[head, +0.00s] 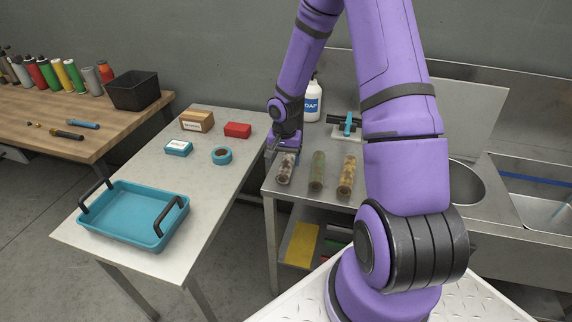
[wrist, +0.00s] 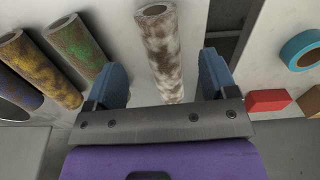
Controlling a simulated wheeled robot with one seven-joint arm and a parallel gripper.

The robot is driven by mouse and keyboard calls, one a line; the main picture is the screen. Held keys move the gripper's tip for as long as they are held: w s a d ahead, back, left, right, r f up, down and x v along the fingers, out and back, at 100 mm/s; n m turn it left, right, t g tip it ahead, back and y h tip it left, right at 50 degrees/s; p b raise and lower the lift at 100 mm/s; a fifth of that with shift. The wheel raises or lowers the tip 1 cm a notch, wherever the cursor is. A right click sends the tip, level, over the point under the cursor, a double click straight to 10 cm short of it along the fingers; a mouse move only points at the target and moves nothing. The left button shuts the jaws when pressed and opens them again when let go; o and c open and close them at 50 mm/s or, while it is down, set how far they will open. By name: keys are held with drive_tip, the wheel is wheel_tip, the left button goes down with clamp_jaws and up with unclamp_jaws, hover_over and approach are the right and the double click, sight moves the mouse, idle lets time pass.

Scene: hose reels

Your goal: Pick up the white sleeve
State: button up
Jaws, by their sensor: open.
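The white sleeve (wrist: 162,52) is a tube with brown, dirty-looking patches. In the head view the white sleeve (head: 286,168) is at the left end of a row of sleeves on the metal counter, partly hidden by my gripper. My gripper (head: 272,152) is at the counter's left edge, at the sleeve's far end. In the wrist view my gripper (wrist: 160,80) is open, with one blue finger on each side of the sleeve's near end. A gap shows between the sleeve and each finger. Whether the fingers are low enough to straddle it, I cannot tell.
A soap bottle (head: 312,103) stands behind. Across a gap, the left table holds a blue tray (head: 118,240), a tape roll (head: 221,156) and a red box (head: 237,130).

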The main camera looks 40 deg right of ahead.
sight(284, 167)
drive_tip(key=shift+w+f, duration=0.1)
drive_tip(key=shift+f, duration=2.9)
drive_tip(key=shift+c, duration=0.4)
drive_tip(key=c, duration=0.9)
